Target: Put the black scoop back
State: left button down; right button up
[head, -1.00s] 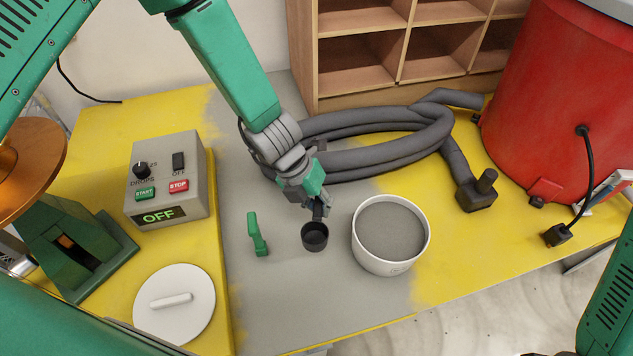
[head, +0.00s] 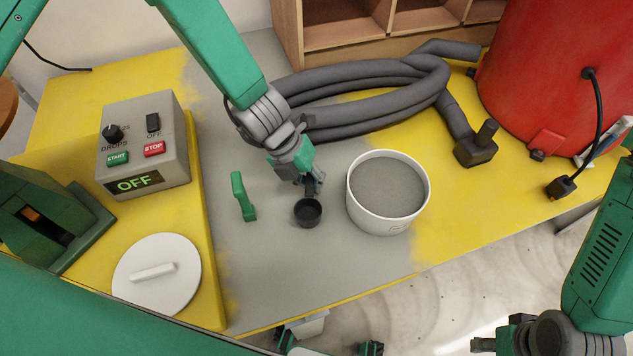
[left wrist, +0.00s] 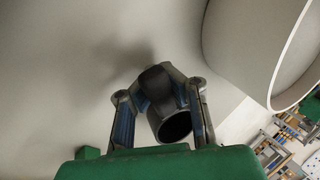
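The black scoop (head: 308,213) is in my left gripper (head: 311,186), its round cup toward the front of the table. In the left wrist view the two fingers close on the black scoop (left wrist: 174,127) near its handle. I cannot tell whether the cup touches the table.
A grey control box (head: 143,145) reading OFF and a round white lid (head: 157,275) are on the left. A thick grey hose (head: 370,97) lies coiled behind the scoop. A red drum (head: 550,75) stands at the back right. The grey tabletop in front of the scoop is clear.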

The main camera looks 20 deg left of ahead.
pick_arm(q)
jog(key=shift+a, duration=0.1)
jog(key=shift+d+f, duration=0.15)
jog(key=shift+d, duration=0.25)
jog(key=shift+a+f, duration=0.3)
jog(key=c, duration=1.6)
grip_release()
jog(key=shift+c, duration=0.2)
jog(key=shift+d, duration=0.15)
